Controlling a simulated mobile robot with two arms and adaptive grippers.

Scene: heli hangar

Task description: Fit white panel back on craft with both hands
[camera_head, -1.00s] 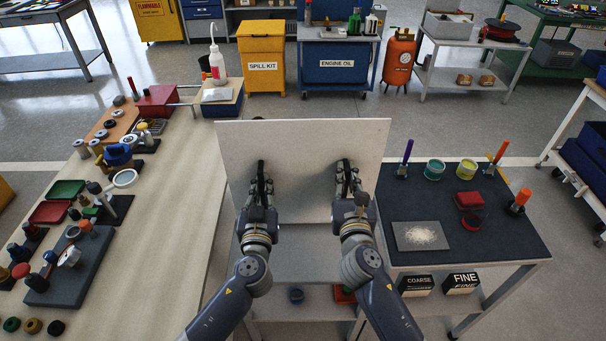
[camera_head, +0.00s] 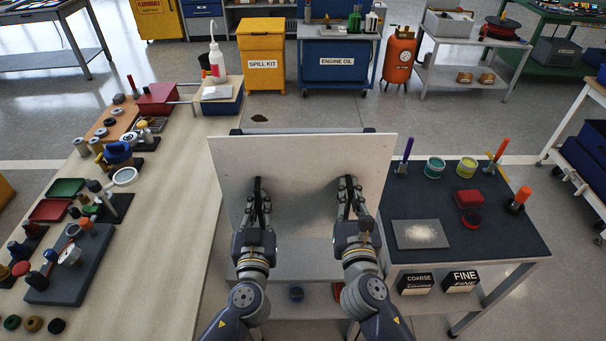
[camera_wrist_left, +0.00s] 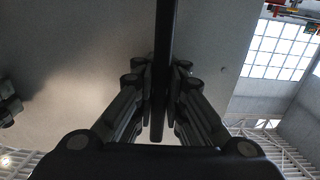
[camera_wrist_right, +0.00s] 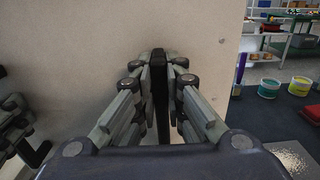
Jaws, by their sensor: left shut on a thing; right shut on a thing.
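The white panel (camera_head: 305,165) stands in front of me in the head view, held by two black upright handles on its near face. My left gripper (camera_head: 257,208) is shut on the left handle, which shows as a dark bar in the left wrist view (camera_wrist_left: 166,50). My right gripper (camera_head: 347,205) is shut on the right handle, seen between its fingers in the right wrist view (camera_wrist_right: 160,85). The panel fills most of both wrist views. I cannot make out the craft; the panel hides what is behind it.
A dark bar (camera_head: 300,130) shows just behind the panel's top edge. A long workbench (camera_head: 165,235) with tools and parts is on the left. A dark-topped cart (camera_head: 450,205) with cups, a red box and a grey plate is close on the right. A grey shelf is partly visible below the panel.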

